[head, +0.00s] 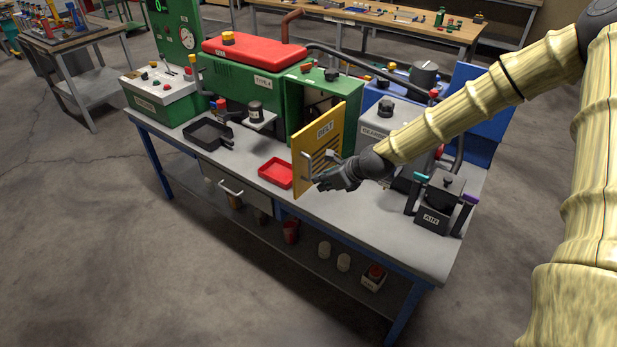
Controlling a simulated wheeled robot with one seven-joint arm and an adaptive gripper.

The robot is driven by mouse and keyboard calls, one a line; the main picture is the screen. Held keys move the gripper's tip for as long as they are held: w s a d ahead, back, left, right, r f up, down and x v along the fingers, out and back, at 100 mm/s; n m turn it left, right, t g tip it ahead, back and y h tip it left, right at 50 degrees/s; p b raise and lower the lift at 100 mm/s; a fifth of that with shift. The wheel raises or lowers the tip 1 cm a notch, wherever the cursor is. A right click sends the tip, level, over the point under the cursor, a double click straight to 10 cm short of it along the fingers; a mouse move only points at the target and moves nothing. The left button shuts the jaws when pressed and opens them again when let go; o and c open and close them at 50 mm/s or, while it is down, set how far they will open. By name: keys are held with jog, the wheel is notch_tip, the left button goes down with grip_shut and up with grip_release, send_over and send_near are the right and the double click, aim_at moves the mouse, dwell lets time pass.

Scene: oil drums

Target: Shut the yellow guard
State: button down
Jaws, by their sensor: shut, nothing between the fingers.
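The yellow guard (318,148) is a slatted door marked BELT on the front of the green machine (262,92). It stands swung open toward the front of the bench, and the dark opening (316,107) behind it shows. A grey bar handle (307,170) is on its face near the free edge. My gripper (322,183) is shut and empty, in front of the guard's lower right part and close to the handle. I cannot tell whether it touches the guard.
A red tray (276,173) lies left of the guard on the grey bench (335,213). A black tray (208,133) is farther left. The grey GEARBOX unit (384,122) and the AIR unit (439,208) stand to the right. The bench's front strip is clear.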

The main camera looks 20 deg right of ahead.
aim_at(296, 182)
jog(key=shift+w+a+f+p, duration=0.4)
jog(key=shift+w+a, duration=0.2)
jog(key=shift+w, duration=0.25)
jog(key=shift+w+a+f+p, duration=0.35)
jog(key=shift+w+a, duration=0.25)
jog(key=shift+w, duration=0.25)
jog(key=shift+w+a+f+p, duration=0.4)
jog(key=shift+w+a, duration=0.2)
jog(key=shift+w, duration=0.25)
